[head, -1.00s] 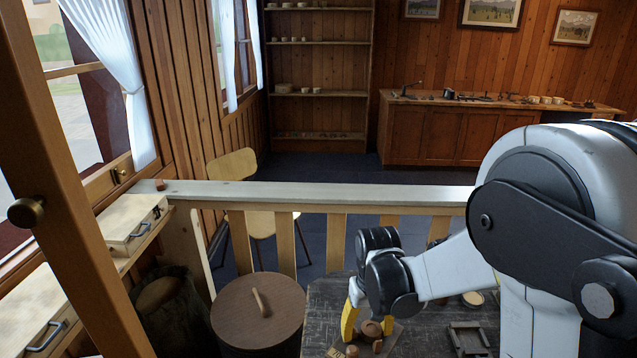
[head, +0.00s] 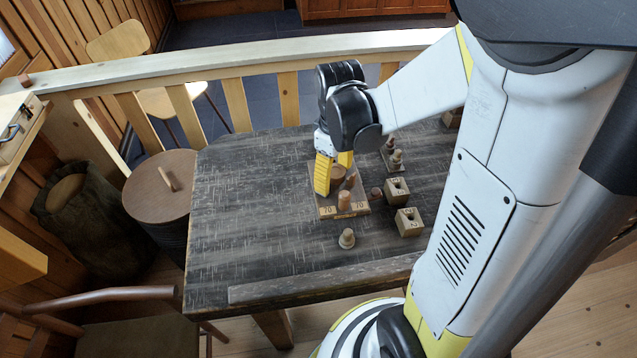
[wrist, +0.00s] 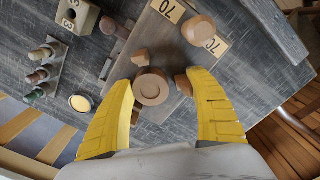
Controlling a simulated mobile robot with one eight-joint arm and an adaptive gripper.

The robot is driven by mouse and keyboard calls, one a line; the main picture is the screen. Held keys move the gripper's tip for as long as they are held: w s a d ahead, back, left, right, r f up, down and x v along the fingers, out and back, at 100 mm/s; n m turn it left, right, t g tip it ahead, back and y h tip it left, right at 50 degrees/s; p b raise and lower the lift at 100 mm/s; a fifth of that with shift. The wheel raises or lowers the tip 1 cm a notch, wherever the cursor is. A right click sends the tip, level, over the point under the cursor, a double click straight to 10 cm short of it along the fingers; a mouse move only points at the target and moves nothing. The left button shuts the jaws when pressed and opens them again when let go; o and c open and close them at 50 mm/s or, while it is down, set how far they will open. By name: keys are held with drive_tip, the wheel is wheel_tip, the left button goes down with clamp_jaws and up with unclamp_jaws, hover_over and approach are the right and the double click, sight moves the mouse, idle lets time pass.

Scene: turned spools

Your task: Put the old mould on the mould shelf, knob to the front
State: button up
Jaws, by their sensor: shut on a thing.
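My gripper (head: 334,172) points down over the table, its yellow fingers around a round turned wooden piece (head: 338,171). In the wrist view the gripper (wrist: 163,88) has the piece (wrist: 151,87) between its fingertips, with small wooden lugs beside it. The piece is at a wooden board (head: 328,211) with two "70" labels; the board also shows in the wrist view (wrist: 166,48). A wooden peg with a round top (head: 344,200) stands between the labels. I cannot tell which piece is the old mould, and no mould shelf is identifiable.
The dark table (head: 240,190) is clear on its left. A railing (head: 210,66) runs behind the table; a lidded round bin (head: 160,190) stands left.

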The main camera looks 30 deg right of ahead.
drive_tip(key=b, duration=0.4)
hover_over(296, 195)
wheel_tip(296, 195, down, 7)
drive_tip(key=shift+a+r, duration=0.1)
drive_tip(key=shift+r, duration=0.05)
drive_tip(key=shift+f+b, duration=0.75)
drive_tip(key=shift+f, duration=1.15)
drive_tip(key=shift+f, duration=0.2)
drive_tip(key=o, duration=1.4)
drive_tip(key=shift+r, duration=0.1)
